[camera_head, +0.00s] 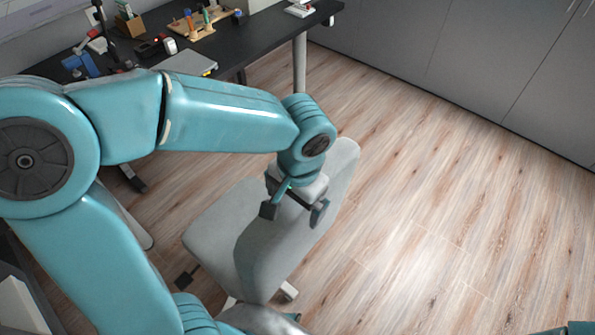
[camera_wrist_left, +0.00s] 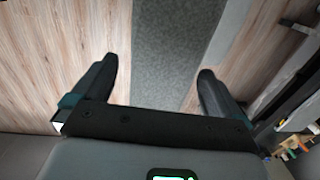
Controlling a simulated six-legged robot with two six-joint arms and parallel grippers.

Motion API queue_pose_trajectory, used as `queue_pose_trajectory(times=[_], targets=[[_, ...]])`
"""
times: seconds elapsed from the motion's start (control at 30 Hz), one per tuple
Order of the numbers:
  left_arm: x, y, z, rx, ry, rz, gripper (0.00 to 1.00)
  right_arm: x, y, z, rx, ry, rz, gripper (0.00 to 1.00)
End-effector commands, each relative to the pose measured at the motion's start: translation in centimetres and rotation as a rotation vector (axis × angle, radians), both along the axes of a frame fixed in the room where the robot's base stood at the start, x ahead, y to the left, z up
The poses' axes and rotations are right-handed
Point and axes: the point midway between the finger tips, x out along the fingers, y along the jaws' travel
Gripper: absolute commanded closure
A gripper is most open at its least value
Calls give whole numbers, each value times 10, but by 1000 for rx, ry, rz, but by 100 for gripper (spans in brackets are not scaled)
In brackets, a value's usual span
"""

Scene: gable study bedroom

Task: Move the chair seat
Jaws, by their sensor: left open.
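A grey office chair stands on the wood floor, its backrest (camera_head: 275,245) upright and its seat (camera_head: 212,225) to the left of it, partly hidden by the backrest. My left gripper (camera_head: 293,211) points down over the backrest, its two fingers apart. In the left wrist view, a grey fabric strip, which looks like the top of the backrest (camera_wrist_left: 172,50), lies between the open fingers of my left gripper (camera_wrist_left: 158,68). I cannot tell whether either finger touches it. My right gripper is not shown.
A dark desk (camera_head: 262,42) with a laptop (camera_head: 188,62), a wooden tool rack (camera_head: 203,25) and small items stands behind the chair. Grey cabinets (camera_head: 465,60) line the back right. The wood floor (camera_head: 440,200) to the right is clear.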

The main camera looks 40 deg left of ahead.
Motion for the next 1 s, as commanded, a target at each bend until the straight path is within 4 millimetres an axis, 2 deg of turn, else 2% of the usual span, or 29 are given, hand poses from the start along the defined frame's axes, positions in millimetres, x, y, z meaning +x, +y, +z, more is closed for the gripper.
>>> queue_pose_trajectory(times=[0.1, 0.3, 0.5, 0.7, 1.0], targets=[[1, -3, 35, -3, -8, -2, 0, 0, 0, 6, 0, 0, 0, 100], [1, -8, 87, -1, -6, -2, 0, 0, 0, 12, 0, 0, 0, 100], [1, -10, 123, -1, -2, -2, 0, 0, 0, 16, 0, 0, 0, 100], [0, -11, 137, 0, -1, -1, 0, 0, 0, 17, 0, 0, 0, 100], [0, -11, 137, 0, 0, -1, 0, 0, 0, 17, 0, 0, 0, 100]])
